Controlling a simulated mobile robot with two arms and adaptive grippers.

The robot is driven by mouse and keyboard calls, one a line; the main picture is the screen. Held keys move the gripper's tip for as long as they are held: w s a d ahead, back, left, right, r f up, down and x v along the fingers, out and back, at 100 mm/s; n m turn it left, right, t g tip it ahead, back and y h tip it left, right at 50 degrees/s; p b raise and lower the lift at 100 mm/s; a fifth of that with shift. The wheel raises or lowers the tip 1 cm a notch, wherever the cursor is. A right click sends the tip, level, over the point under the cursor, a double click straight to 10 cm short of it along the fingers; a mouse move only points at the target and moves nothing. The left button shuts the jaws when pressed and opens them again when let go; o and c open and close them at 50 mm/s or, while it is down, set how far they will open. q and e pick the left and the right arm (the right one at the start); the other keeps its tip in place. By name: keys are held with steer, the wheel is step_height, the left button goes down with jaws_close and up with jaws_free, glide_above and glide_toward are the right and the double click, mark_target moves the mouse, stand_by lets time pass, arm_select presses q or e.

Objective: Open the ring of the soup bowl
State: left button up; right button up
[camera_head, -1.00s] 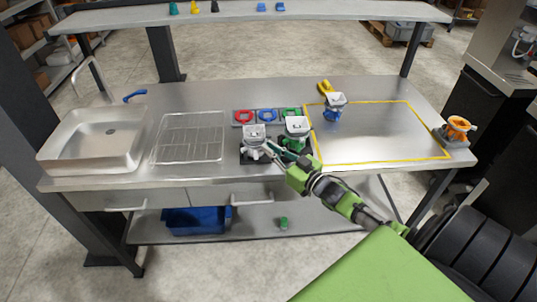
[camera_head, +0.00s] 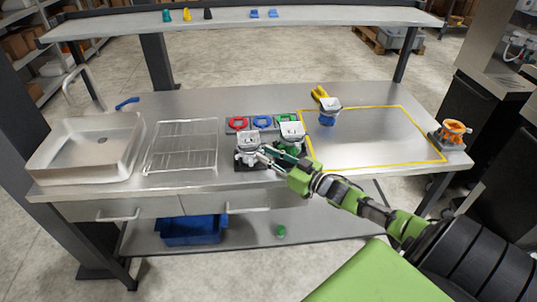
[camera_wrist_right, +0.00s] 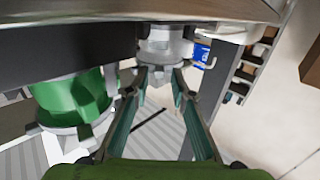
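A grey-white unit (camera_head: 248,141) with a square top stands on a dark base at the front edge of the steel table; I take it to be the soup bowl's, but its ring is not clearly distinguishable. My right gripper (camera_head: 264,157) is at its front right side. In the right wrist view the grey body (camera_wrist_right: 165,45) is just beyond the fingertips of my right gripper (camera_wrist_right: 160,73), which are apart. Whether they touch it cannot be told. My left gripper is not in view.
A green unit (camera_head: 291,136) stands close to the right, also in the wrist view (camera_wrist_right: 75,100). Red (camera_head: 237,123), blue (camera_head: 262,121) and green rings lie behind. An orange unit (camera_head: 452,132) is far right.

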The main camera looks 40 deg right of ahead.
steer(key=shift+w+r, duration=0.1)
steer(key=shift+s+d, duration=0.15)
steer(key=shift+s, duration=0.45)
steer(key=v, duration=1)
steer(key=shift+s, duration=0.4)
